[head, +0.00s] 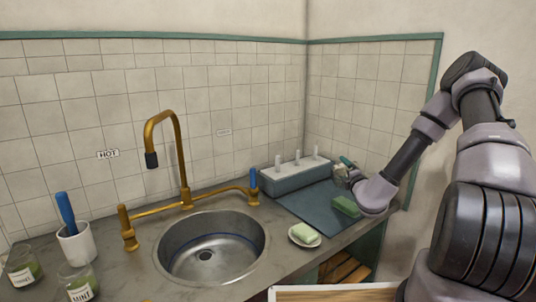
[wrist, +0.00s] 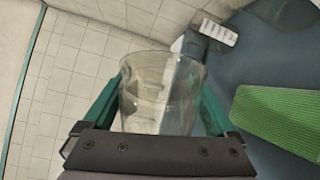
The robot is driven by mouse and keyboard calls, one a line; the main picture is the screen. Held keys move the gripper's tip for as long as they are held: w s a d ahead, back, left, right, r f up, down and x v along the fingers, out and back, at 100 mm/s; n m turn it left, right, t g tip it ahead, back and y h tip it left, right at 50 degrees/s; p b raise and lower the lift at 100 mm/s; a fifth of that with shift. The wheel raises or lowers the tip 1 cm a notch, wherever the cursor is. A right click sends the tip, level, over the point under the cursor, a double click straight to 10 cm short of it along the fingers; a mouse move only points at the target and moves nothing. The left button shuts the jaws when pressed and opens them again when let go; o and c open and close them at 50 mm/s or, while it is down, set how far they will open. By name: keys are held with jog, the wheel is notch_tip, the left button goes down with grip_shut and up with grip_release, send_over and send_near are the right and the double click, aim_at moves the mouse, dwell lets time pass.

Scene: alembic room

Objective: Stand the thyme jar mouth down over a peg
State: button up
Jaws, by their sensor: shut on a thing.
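My gripper (head: 346,170) is above the right part of the counter, beside the peg rack. In the wrist view its two green fingers are shut on a clear, empty-looking glass jar (wrist: 160,95). The jar's wider rim faces away from my palm. No label shows on the side I see, so I cannot read its name. The peg rack (head: 290,180) is a grey-blue block with a white top and three upright white pegs (head: 297,157). The pegs look bare in the head view. The jar is apart from them, to the right.
A green sponge (head: 346,206) lies on the blue-grey mat (head: 305,205) below my gripper. A dish with a pale green soap (head: 304,235) is beside the sink (head: 210,250). A brass tap, a white cup (head: 75,245) and a MINT jar (head: 78,285) are further left.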

jog(key=m, duration=0.5)
jog(key=shift+d+r, duration=0.1)
jog(key=shift+r, duration=0.05)
jog(key=m, duration=0.5)
jog(key=shift+r+y, duration=0.1)
jog(key=shift+y, duration=0.2)
jog(key=m, duration=0.5)
jog(key=shift+r, duration=0.15)
jog(key=m, duration=0.5)
jog(key=shift+r+y, duration=0.2)
jog(key=shift+y, duration=0.1)
